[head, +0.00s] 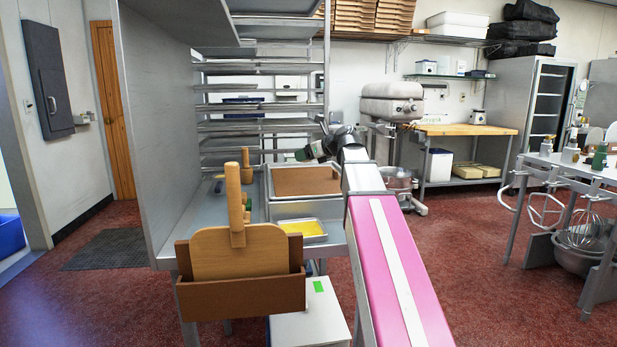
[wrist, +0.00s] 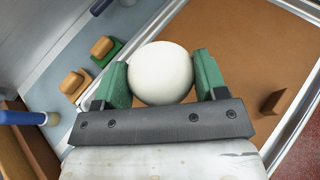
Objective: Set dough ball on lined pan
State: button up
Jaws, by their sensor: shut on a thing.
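The dough ball (wrist: 161,73) is white and round. In the wrist view it sits between the two green fingers of my gripper (head: 310,152), which is shut on it. In the head view I cannot make out the ball at the gripper. The lined pan (head: 270,182) is a metal-rimmed tray with a brown liner, on the steel table. Its brown liner (wrist: 232,48) fills much of the wrist view behind the ball. My gripper is over the pan area, and the gap between ball and liner cannot be judged.
A small brown block (wrist: 271,102) stands on or near the liner at right. Wooden-handled tools (wrist: 102,47) lie left of the pan. A small tray with yellow contents (head: 304,229) sits in front of the pan. A wooden holder with a paddle (head: 240,254) rises at the table's front.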

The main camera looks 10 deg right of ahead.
send_over(310, 180)
notch_tip(310, 180, down, 6)
jog(key=shift+s+r, duration=0.1)
jog(key=shift+f, duration=2.1)
jog(key=o, duration=1)
jog(key=shift+c, duration=0.2)
jog(key=v, duration=1.2)
jog(key=shift+r, duration=0.1)
